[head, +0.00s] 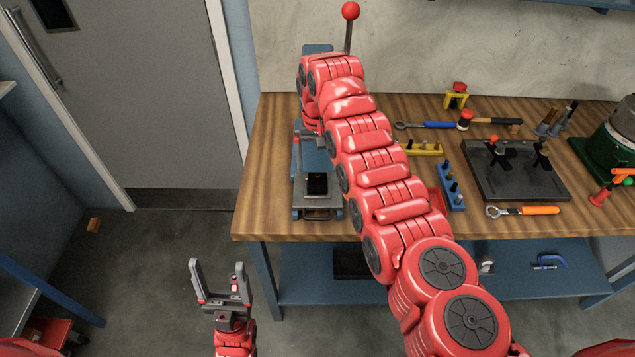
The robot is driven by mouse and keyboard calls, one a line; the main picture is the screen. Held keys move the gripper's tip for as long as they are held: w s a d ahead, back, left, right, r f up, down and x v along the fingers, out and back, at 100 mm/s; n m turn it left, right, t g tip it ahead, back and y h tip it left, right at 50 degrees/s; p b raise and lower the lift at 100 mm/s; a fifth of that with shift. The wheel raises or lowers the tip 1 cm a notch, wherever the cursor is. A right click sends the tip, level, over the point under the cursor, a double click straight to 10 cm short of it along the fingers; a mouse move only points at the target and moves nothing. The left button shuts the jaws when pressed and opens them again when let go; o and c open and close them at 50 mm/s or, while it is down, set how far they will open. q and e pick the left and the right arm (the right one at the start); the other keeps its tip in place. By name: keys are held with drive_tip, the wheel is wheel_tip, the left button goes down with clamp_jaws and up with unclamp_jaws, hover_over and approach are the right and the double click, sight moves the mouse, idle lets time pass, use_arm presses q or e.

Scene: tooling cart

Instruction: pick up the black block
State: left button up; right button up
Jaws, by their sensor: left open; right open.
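The black block (317,185) sits on the grey plate at the front of a blue machine (303,160) with a red-knobbed lever, at the left end of the workbench. My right arm reaches over the bench, and its gripper (309,146) points down over the machine, behind the block and apart from it. The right gripper is open and partly hidden by my own arm. My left gripper (220,282) is open and empty, fingers up, over the floor in front of the bench.
The wooden workbench (265,180) holds a blue rack (452,187), a yellow rack (424,149), a dark plate with clamps (515,180), an orange-handled wrench (522,211) and a green machine (605,145). The bench's left edge is clear. A small orange-brown piece (94,225) lies on the floor.

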sight(318, 175)
drive_tip(key=shift+f+p, duration=0.6)
wheel_tip(318, 175, down, 3)
drive_tip(key=shift+f, duration=0.2)
drive_tip(key=shift+w+a+f, duration=0.1)
drive_tip(key=shift+w+f, duration=0.05)
drive_tip(key=shift+f, duration=0.25)
clamp_jaws()
